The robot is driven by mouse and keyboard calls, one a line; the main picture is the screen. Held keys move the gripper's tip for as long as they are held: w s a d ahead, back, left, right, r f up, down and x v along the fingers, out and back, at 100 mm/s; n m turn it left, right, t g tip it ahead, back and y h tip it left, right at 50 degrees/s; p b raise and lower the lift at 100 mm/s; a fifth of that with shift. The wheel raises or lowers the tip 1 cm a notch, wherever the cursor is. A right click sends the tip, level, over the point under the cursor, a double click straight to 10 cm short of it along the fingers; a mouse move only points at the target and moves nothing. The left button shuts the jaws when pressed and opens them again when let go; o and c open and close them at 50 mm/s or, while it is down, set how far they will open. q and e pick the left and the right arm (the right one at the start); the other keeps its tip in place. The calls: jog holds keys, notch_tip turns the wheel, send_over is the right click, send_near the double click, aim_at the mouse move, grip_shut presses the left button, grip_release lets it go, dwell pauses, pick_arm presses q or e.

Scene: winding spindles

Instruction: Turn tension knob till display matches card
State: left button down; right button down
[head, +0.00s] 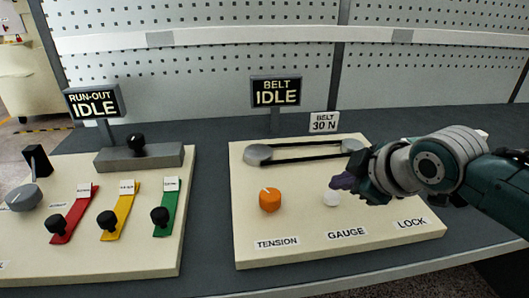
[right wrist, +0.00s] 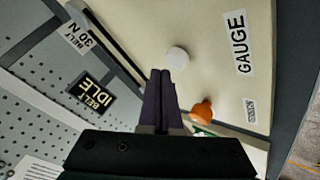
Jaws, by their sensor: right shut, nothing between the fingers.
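The orange tension knob (head: 269,200) sits on the cream belt panel (head: 275,225) above the TENSION label; its white mark points to the upper left. It also shows in the right wrist view (right wrist: 202,111). The belt display (head: 276,91) reads "BELT IDLE". The card (head: 324,122) behind the panel reads "BELT 30 N". The white gauge button (head: 331,198) is right of the knob, above the GAUGE label. My right gripper (head: 345,182) is shut and empty, just above and beside the white button. In the right wrist view its fingertips (right wrist: 161,74) are together, near the button (right wrist: 177,59). My left gripper is not in view.
A belt loop over two pulleys (head: 258,154) runs along the back of the panel. A second panel at left holds red, yellow and green levers (head: 118,207) and a grey dial (head: 23,196). Its display (head: 93,101) reads "RUN-OUT IDLE". A pegboard wall stands behind.

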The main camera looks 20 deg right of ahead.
jog(key=shift+f, duration=0.1)
dwell(0.4)
jog(key=shift+f, duration=0.3)
jog(key=shift+f+b, duration=0.5)
jog(key=shift+f, duration=0.05)
dwell(0.6)
jog(key=shift+r, duration=0.15)
jog(key=shift+r+p, duration=0.85)
jog(key=shift+p, duration=0.25)
